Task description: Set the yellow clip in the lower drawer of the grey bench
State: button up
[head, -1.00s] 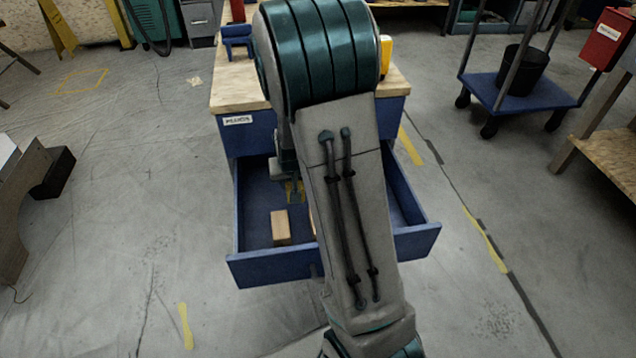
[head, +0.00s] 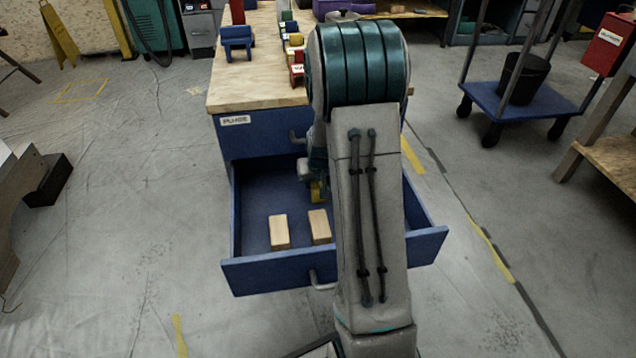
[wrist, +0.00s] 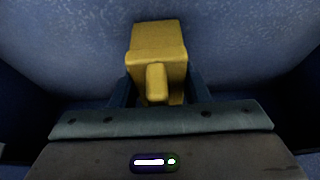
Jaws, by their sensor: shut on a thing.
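The yellow clip (wrist: 157,42) is held between the dark blue fingers of my gripper (wrist: 160,92) in the wrist view. In the head view a small part of the clip (head: 318,191) shows beside my arm, at the rear of the open drawer (head: 272,273). The drawer is blue and belongs to a blue bench with a wooden top (head: 255,84); it does not look grey. A blue speckled surface (wrist: 60,40) lies behind the clip in the wrist view. I cannot tell whether the clip touches it. My arm hides the drawer's right part.
Two wooden blocks (head: 279,232) (head: 320,227) lie in the drawer near its front. A blue holder (head: 237,40) and several coloured items stand on the bench top. A blue trolley (head: 520,103) with a black bucket stands at the right. The floor to the left is mostly clear.

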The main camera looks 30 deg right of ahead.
jog(key=shift+f, duration=0.15)
jog(key=o, duration=1.1)
jog(key=shift+s+r, duration=0.1)
jog(key=shift+r, duration=0.4)
jog(key=p+v, duration=0.5)
jog(key=v, duration=0.6)
jog(key=s+a+r+n+g, duration=0.1)
jog(key=s+a+r, duration=0.1)
jog(key=s+a, duration=0.3)
jog(key=s+a+r+n+g, duration=0.1)
jog(key=s+a+r, duration=0.2)
jog(key=s, duration=0.6)
jog(key=s+a+r+n+g+y, duration=0.1)
jog(key=s+a+r, duration=0.2)
jog(key=s+a, duration=0.4)
jog(key=shift+s, duration=0.1)
